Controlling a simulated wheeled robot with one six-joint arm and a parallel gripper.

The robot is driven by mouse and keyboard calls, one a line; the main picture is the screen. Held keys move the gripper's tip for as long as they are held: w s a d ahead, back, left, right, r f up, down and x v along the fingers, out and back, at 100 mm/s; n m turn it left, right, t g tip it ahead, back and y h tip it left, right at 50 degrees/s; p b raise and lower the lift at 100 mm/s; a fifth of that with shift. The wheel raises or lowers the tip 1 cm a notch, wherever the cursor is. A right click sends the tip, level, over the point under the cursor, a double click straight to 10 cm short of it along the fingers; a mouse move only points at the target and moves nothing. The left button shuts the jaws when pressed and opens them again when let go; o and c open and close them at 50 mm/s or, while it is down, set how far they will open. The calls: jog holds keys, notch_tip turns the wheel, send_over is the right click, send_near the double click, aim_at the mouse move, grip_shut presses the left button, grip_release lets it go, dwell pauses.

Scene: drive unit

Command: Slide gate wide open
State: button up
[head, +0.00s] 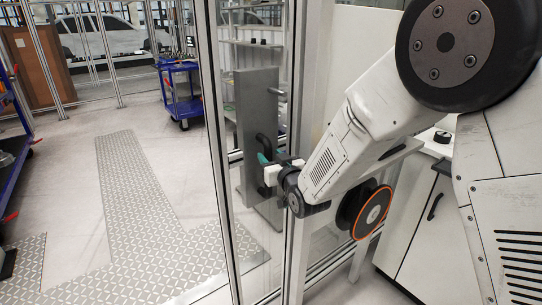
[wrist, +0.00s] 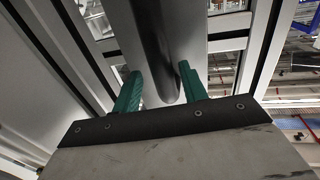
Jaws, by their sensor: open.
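A grey plate (head: 257,95) there carries a dark curved handle (head: 262,142). My gripper (head: 267,163) is at this handle with its teal fingers apart. In the wrist view, the dark rounded handle bar (wrist: 155,45) runs between the two teal fingertips of my gripper (wrist: 160,74). Gaps show on both sides, so the fingers look apart from the bar. How far the gate stands open cannot be told.
A patterned metal walkway (head: 135,190) crosses the clear floor at left. A blue trolley (head: 182,95) stands behind, another blue rack (head: 12,150) at the left edge. A white cabinet (head: 420,225) is close at right, beneath my arm.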

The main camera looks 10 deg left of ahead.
jog(key=v, duration=0.6)
jog(key=shift+d, duration=0.1)
